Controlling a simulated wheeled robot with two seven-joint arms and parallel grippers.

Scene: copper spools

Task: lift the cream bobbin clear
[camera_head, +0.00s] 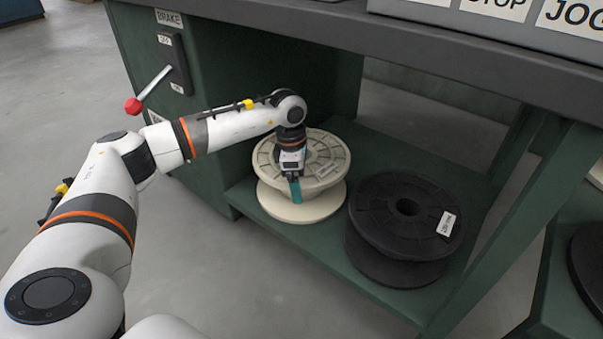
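The cream bobbin (327,200) stands upright on the low green shelf under the bench, with a label on its top flange. My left gripper (296,197) points down at the front part of its top flange. A teal finger shows in front of the bobbin's rim. The gripper's body hides the bobbin's hub and part of the flange, and I cannot see whether the fingers touch the bobbin. My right gripper is outside the view.
A black spool (385,215) with a white label stands close to the right of the cream bobbin on the shelf (300,240). The bench top (330,30) overhangs above. A brake lever with a red knob (133,106) juts from the cabinet at left. Another dark spool (592,258) is at far right.

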